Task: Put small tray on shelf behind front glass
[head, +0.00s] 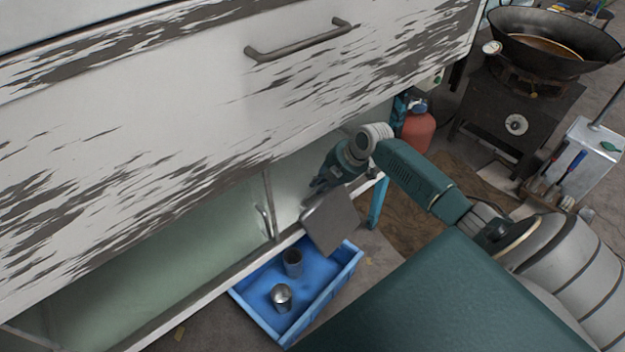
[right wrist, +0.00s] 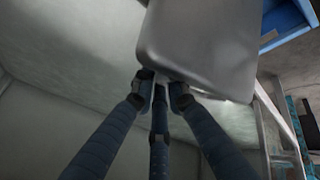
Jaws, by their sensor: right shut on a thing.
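The small tray (head: 331,220) is a flat grey metal plate with rounded corners. My right gripper (head: 318,196) is shut on one edge of it at the cabinet opening, and the tray tilts outward over the cabinet's lower edge. In the right wrist view the fingers (right wrist: 162,92) pinch the edge of the tray (right wrist: 200,45). The shelf (head: 291,215) is the pale cabinet floor, partly hidden by the tray and my arm. The front glass (head: 170,255) is a greenish pane with a small handle (head: 263,222), left of the gripper. My left gripper is not in view.
A blue crate (head: 345,272) with two metal cups (head: 281,297) stands on the floor below the opening. A blue leg (head: 377,203) stands right of the gripper. A red gas cylinder (head: 418,130) and a stove with a wok (head: 548,45) are farther right.

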